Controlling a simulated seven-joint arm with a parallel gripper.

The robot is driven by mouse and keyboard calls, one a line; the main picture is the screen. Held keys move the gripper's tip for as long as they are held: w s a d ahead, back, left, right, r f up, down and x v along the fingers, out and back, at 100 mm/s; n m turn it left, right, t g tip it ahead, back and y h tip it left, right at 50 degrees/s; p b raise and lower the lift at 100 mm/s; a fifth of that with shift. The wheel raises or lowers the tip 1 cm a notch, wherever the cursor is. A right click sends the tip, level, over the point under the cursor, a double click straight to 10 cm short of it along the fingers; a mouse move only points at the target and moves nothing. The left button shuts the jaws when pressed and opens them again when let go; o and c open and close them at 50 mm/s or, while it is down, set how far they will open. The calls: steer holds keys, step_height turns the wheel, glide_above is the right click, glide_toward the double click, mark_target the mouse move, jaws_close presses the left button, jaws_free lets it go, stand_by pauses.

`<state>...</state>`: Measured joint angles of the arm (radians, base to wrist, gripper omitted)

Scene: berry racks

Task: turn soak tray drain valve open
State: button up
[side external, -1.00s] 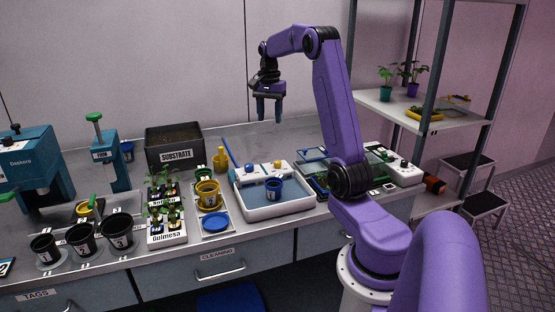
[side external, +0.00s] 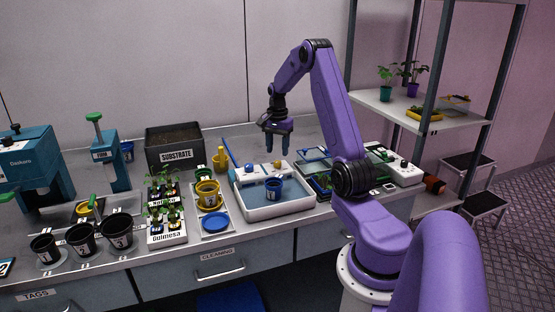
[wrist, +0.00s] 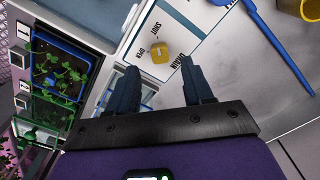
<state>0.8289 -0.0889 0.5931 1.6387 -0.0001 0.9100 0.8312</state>
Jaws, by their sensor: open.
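The soak tray (side external: 299,207) is a white-rimmed basin with water on the bench. Its back ledge carries a yellow drain knob (side external: 277,163) and a blue knob (side external: 250,168). In the wrist view the yellow knob (wrist: 160,51) sits on a white panel beside the word DRAIN and small position lettering. My gripper (side external: 277,153) points down above the back ledge, close over the yellow knob. In the wrist view my gripper (wrist: 161,88) has its fingers apart with nothing between them. The knob appears just beyond the gap, not between the fingers.
A blue stick (wrist: 278,45) lies on the bench behind the ledge, near a yellow bottle (side external: 221,160).

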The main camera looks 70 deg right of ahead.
mark_target(277, 162)
steer(key=shift+f, duration=2.4)
jaws_close()
